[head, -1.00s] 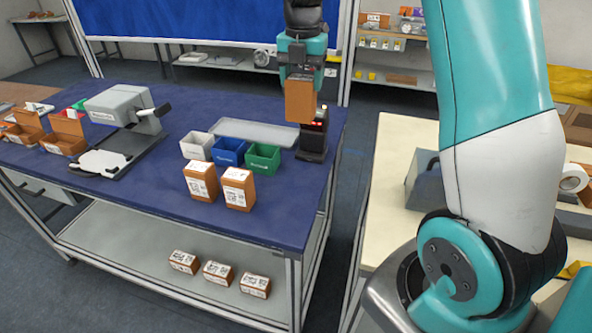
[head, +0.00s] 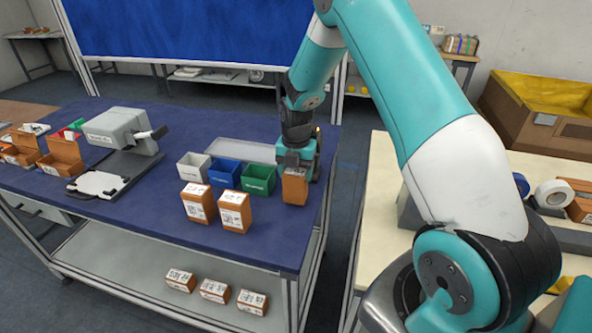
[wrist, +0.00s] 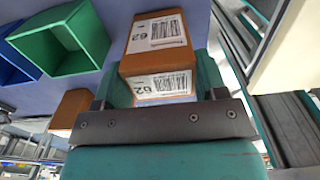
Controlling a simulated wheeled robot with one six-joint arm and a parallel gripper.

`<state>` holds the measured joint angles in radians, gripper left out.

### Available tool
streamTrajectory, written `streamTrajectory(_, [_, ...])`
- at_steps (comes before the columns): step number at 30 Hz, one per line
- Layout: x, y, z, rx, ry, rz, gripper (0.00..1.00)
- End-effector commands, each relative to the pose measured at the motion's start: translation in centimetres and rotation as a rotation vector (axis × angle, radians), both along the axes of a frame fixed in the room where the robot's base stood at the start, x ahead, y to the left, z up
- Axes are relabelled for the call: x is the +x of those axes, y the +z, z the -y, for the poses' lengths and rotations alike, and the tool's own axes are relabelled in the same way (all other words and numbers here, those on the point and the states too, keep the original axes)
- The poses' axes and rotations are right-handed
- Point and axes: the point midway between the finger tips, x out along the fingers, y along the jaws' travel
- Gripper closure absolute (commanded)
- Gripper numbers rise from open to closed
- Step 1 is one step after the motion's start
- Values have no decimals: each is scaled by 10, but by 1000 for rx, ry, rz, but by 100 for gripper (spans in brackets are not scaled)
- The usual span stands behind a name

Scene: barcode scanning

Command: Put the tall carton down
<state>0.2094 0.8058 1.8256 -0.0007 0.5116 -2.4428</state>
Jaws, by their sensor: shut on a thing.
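The tall carton (head: 295,188) is brown and hangs upright below my gripper (head: 294,171), at the right end of the blue table. In the wrist view the carton (wrist: 158,84) sits between the fingers of my gripper (wrist: 161,90), with white barcode labels marked 62 on two faces. My gripper is shut on it. Its base is at or very near the blue tabletop (head: 262,234); I cannot tell whether it touches. The arm hides what stands behind it.
A green bin (head: 258,180) stands just left of the held carton, beside a blue bin (head: 224,173) and a white bin (head: 193,167). Two labelled cartons (head: 198,204) (head: 234,211) stand front left. The table's right edge is close. Clear tabletop lies in front.

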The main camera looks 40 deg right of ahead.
Motion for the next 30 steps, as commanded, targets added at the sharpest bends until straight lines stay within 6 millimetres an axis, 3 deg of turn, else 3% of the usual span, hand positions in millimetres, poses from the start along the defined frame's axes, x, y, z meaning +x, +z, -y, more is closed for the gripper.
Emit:
streamTrajectory(12, [0, -8, 0, -1, 0, 2, 70])
streamTrajectory(13, [0, -7, 0, -1, 0, 2, 27])
streamTrajectory(15, [0, -7, 0, 0, 0, 1, 11])
streamTrajectory(16, [0, -7, 0, 0, 0, 1, 9])
streamTrajectory(26, [1, -2, 0, 0, 0, 3, 9])
streamTrajectory(30, [1, 17, 0, -1, 0, 7, 9])
